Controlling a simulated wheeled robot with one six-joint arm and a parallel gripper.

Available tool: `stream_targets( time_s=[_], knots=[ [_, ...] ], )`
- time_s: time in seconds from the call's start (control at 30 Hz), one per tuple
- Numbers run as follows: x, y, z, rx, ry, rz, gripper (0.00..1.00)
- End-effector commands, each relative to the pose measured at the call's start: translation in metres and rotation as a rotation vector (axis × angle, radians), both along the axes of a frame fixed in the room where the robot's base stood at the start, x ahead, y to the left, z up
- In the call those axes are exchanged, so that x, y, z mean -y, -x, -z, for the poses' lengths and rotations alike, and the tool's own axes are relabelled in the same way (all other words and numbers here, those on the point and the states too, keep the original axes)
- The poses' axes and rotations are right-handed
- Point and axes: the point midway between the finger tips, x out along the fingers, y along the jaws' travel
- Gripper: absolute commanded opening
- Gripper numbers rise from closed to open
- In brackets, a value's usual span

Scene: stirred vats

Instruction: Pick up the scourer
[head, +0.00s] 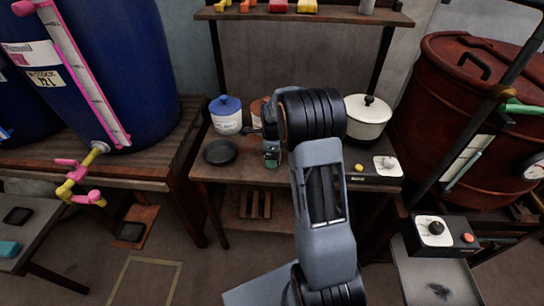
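My arm reaches over the wooden table (225,172), and my gripper (271,152) points down above its middle, seen from behind and small. A small green patch (271,164), possibly the scourer, shows right at the fingertips. I cannot tell whether it is between the fingers or lies under them. My wrist and arm hide part of the table around it. A teal block (9,249) lies on the grey bench at the far left; it is a spongelike shape, but I cannot tell what it is.
A dark round dish (220,151) and a blue-lidded tub (226,115) stand left of my gripper. An orange-brown tub (258,112) is close behind it. A lidded cream pot (367,117) stands on a hotplate (374,165) to the right. A shelf (330,15) hangs above.

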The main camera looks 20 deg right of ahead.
Motion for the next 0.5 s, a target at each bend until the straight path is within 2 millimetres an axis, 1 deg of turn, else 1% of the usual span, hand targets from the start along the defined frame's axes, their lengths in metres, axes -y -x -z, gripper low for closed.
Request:
stream_targets(
  time_s=[0.03, 0.13, 0.37, 0.5],
  knots=[
    [0.0001, -0.0001, -0.0002, 0.0, 0.0, 0.0, 0.77],
    [0.0001, -0.0001, -0.0003, 0.0, 0.0, 0.0, 0.67],
    [0.0, -0.0001, -0.0008, 0.001, 0.001, 0.0, 0.67],
    [0.0, -0.0004, -0.0065, 0.001, 0.001, 0.0, 0.67]
  ],
)
